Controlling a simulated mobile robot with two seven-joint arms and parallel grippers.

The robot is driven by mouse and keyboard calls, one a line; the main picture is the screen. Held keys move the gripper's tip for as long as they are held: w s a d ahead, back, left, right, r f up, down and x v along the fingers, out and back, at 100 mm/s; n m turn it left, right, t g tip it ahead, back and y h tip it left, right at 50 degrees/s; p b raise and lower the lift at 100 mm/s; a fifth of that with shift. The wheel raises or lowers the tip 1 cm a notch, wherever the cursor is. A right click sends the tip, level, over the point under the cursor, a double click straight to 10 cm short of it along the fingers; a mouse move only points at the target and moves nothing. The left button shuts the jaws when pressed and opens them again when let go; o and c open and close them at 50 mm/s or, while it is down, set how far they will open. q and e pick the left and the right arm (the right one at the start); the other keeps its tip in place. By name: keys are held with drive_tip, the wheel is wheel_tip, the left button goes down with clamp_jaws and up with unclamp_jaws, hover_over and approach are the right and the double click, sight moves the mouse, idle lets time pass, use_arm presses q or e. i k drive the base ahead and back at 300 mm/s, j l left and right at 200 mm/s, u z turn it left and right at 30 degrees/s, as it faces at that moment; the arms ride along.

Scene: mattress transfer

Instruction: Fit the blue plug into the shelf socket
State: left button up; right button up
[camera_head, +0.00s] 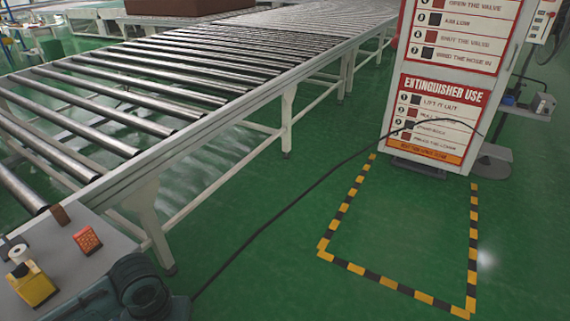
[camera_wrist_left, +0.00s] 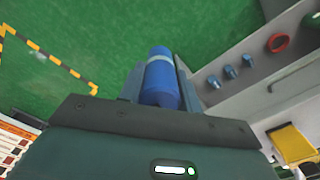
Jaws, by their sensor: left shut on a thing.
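In the left wrist view, the blue plug (camera_wrist_left: 160,82) is a blue cylinder with a pale band, held lengthwise between the fingers of my left gripper (camera_wrist_left: 159,62). The gripper is shut on it. Behind it is the green floor. To the right, a grey panel (camera_wrist_left: 243,92) carries several small blue fittings (camera_wrist_left: 230,72) and a red ring (camera_wrist_left: 279,42); the plug is apart from them. I cannot tell whether the red ring is the shelf socket. The head view shows neither plug nor fingertips. My right gripper is in neither view.
A long roller conveyor (camera_head: 204,110) fills the left of the head view. A black cable (camera_head: 290,203) runs over the floor toward a sign cabinet (camera_head: 480,75). Striped tape (camera_head: 385,281) marks the open green floor. A grey table (camera_head: 60,245) holds a yellow item (camera_head: 33,288) and an orange block (camera_head: 87,240).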

sight(507, 102)
drive_tip(key=i+l+z, duration=0.25)
drive_tip(key=l+z, duration=0.25)
drive_tip(key=i+l+z, duration=0.45)
drive_tip(key=l, duration=0.15)
drive_tip(key=i+l+z, duration=0.35)
drive_tip(key=z, duration=0.15)
drive_tip(key=i+l+z, duration=0.25)
drive_tip(key=i, duration=0.35)
drive_tip(key=i+z, duration=0.25)
drive_tip(key=i, duration=0.35)
drive_tip(key=i+j+z, duration=0.2)
drive_tip(key=i, duration=1.2)
drive_tip(key=i+z, duration=0.25)
drive_tip(key=i, duration=1.1)
drive_tip(key=i+l+u, duration=0.1)
drive_tip(key=i+u, duration=0.35)
drive_tip(key=i+l+u, duration=0.4)
drive_tip(key=i, duration=0.2)
drive_tip(key=i+u, duration=0.2)
drive_tip(key=u, duration=0.25)
drive_tip(key=i+l+u, duration=0.15)
drive_tip(key=u, duration=0.3)
drive_tip(key=i+l+u, duration=0.25)
drive_tip(key=u, duration=0.2)
drive_tip(key=i+l+u, duration=0.15)
drive_tip(key=u, duration=0.3)
drive_tip(key=i+l+u, duration=0.1)
drive_tip(key=l+u, duration=0.3)
